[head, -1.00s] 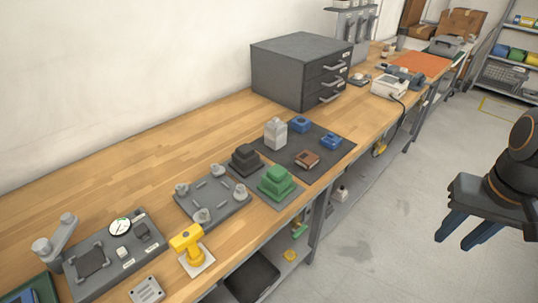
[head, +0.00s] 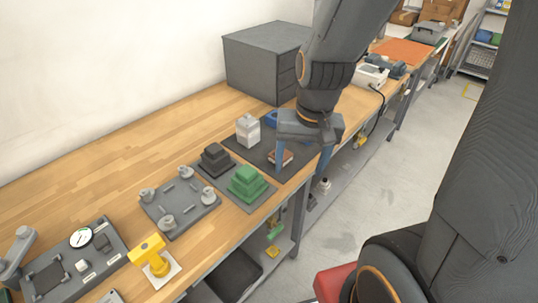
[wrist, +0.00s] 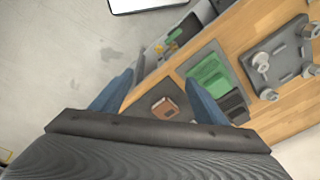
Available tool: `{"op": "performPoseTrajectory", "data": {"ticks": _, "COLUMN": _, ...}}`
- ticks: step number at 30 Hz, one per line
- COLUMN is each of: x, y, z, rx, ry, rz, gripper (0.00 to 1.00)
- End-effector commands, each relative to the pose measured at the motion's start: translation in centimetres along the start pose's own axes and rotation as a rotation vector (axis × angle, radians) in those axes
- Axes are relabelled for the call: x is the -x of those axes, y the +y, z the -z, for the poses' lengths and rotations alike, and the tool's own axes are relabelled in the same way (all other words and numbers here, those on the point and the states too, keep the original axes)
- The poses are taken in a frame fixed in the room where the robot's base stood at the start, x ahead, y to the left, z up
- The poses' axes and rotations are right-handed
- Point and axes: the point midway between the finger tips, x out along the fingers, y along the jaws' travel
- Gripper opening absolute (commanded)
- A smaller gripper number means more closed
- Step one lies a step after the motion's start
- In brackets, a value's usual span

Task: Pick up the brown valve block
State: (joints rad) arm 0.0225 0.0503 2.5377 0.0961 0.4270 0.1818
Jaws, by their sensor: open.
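The brown valve block (head: 284,157) lies on a dark grey mat (head: 262,153) near the front edge of the wooden bench. My gripper (head: 302,170) is above it, pointing down, with its two blue fingers apart. One finger shows on each side of the block in the head view. In the wrist view the brown block (wrist: 165,107) lies between the open fingers (wrist: 160,95), below them and not held. Part of the block is hidden behind my gripper in the head view.
On the mat stand a light grey block (head: 248,130) and a blue block (head: 271,118), partly hidden. A green stepped block (head: 247,183) and a dark stepped block (head: 215,160) stand nearby on the left. A grey drawer cabinet (head: 262,65) stands behind.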

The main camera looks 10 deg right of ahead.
Motion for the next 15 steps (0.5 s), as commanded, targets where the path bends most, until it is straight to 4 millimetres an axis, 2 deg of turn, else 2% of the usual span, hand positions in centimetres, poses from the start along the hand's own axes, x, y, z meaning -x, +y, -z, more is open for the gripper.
{"op": "performPoseTrajectory", "data": {"ticks": 9, "x": -1.4, "y": -1.8, "z": 4.7, "rx": -1.041, "ry": -0.039, "rz": 0.133, "gripper": 0.67}}
{"op": "performPoseTrajectory", "data": {"ticks": 15, "x": -2.1, "y": -1.8, "z": 8.2, "rx": -1.692, "ry": -0.101, "rz": 0.211, "gripper": 0.67}}
